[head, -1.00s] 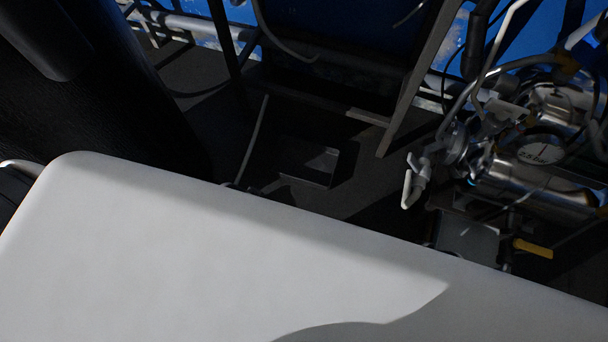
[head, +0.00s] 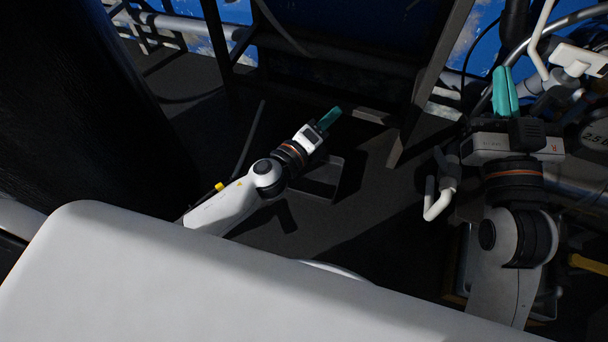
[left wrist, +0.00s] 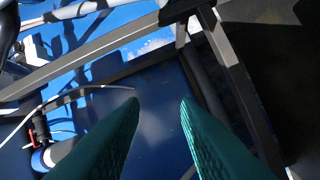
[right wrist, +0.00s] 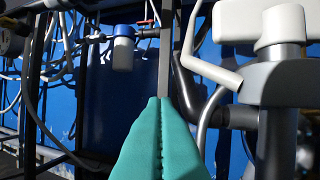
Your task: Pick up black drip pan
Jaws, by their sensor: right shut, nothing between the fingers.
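The black drip pan (head: 325,183) is a dark, shallow, square tray lying on the dark floor in the middle of the head view. My left wrist covers part of its left side. My left gripper (head: 331,117) reaches past the pan in the picture, with its teal fingertips beyond the pan's far edge and apart from it. The left wrist view shows its fingers (left wrist: 160,105) spread, with nothing between them and no pan in sight. My right gripper (head: 505,85) is at the right; its fingers are shut and empty in the right wrist view (right wrist: 159,100).
A white surface (head: 200,280) fills the near foreground. A large black column (head: 80,120) stands at the left. Frame posts (head: 430,85) rise behind the pan. White pipework (head: 437,200) and metal equipment crowd the right, close to my right arm.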

